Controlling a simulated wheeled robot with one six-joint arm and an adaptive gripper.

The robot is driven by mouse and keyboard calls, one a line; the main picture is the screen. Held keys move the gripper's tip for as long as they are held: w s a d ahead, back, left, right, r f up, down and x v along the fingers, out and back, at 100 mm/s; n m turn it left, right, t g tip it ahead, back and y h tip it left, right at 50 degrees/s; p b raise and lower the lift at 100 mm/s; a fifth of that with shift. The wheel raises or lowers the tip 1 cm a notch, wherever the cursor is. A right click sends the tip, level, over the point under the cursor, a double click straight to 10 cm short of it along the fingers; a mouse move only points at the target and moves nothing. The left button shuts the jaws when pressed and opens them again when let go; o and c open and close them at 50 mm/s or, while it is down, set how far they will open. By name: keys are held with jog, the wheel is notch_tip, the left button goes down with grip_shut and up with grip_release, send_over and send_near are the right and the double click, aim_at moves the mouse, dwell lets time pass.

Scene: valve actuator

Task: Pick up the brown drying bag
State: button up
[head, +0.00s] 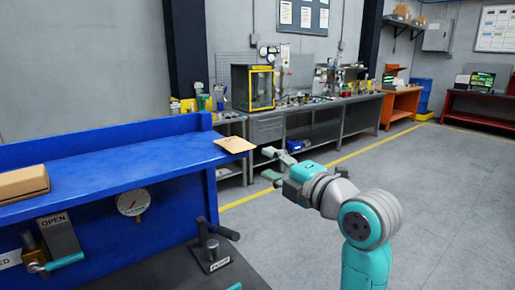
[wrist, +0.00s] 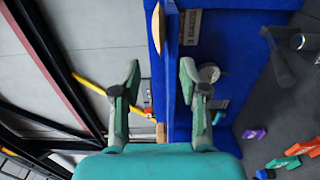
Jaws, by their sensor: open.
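The brown drying bag (head: 235,144) appears to be the flat tan packet lying on the right end of the blue bench shelf, partly over its edge. In the wrist view the bag (wrist: 158,32) shows as a thin tan strip seen edge-on, above and beyond my fingertips. My gripper (head: 268,165) is open, with nothing between its fingers. In the head view it is to the right of the bag and slightly lower, apart from it. In the wrist view my gripper (wrist: 160,80) has its fingers spread on either side of the shelf's line.
A brown box (head: 24,183) sits at the shelf's left end. The blue bench (head: 150,165) carries a gauge (head: 133,202), and a lever (head: 212,245) stands in front. A grey workbench (head: 345,110) with equipment is behind. The floor (head: 440,200) at right is clear.

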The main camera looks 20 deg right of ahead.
aim_at(246, 150)
jog(key=shift+x, duration=4.95)
jog(key=shift+c, duration=0.4)
grip_shut()
jog(key=shift+d+r, duration=0.1)
jog(key=shift+r, duration=1.1)
jog(key=s+d+r, duration=0.2)
jog(key=s, duration=0.4)
jog(key=s+d+r, duration=0.2)
jog(key=s+r, duration=0.1)
jog(key=s, duration=0.4)
jog(key=shift+s, duration=0.15)
jog(key=shift+d, duration=0.2)
